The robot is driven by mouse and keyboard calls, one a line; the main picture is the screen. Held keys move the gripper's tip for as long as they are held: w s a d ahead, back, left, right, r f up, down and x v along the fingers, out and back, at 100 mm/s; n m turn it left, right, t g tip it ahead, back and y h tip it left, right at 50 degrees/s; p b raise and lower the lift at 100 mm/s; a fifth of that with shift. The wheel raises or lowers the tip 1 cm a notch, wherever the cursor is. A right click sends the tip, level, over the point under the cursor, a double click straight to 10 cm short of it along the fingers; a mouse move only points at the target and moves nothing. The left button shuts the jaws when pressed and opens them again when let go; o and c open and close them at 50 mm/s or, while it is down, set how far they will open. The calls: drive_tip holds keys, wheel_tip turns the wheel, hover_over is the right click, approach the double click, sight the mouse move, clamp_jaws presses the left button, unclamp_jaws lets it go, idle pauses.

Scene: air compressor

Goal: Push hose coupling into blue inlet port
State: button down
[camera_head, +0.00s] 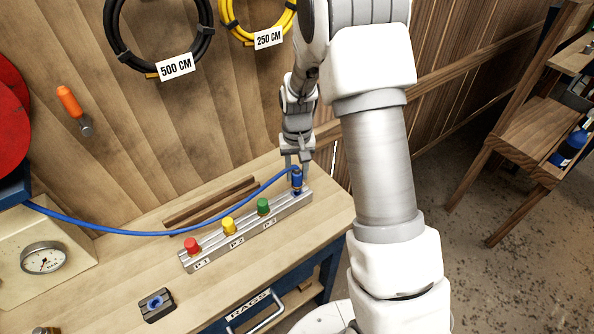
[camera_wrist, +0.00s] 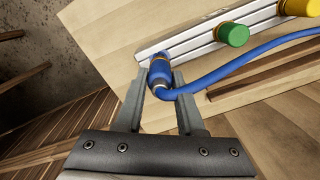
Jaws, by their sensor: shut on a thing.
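The blue hose coupling (camera_head: 297,178) stands upright at the right end of the grey port rail (camera_head: 246,231), over the blue inlet port, which it mostly hides. A bit of blue (camera_head: 297,191) shows under the coupling at the rail; I cannot tell how deep it sits. My gripper (camera_head: 297,170) points down and is shut on the coupling. In the wrist view the coupling (camera_wrist: 160,75) lies between the two fingers (camera_wrist: 160,92). The blue hose (camera_head: 150,233) runs from the coupling leftward to the compressor side.
Red (camera_head: 192,246), yellow (camera_head: 228,225) and green (camera_head: 263,206) caps sit on the rail. A wooden strip (camera_head: 210,203) lies behind it. A small dark block (camera_head: 157,304) and a gauge (camera_head: 44,258) are at left. Black (camera_head: 158,40) and yellow (camera_head: 258,25) hoses hang on the wall.

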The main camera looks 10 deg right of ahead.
drive_tip(key=shift+f+b, duration=1.15)
drive_tip(key=shift+f, duration=0.35)
drive_tip(key=shift+c, duration=2.2)
unclamp_jaws()
drive_tip(key=shift+o, duration=1.2)
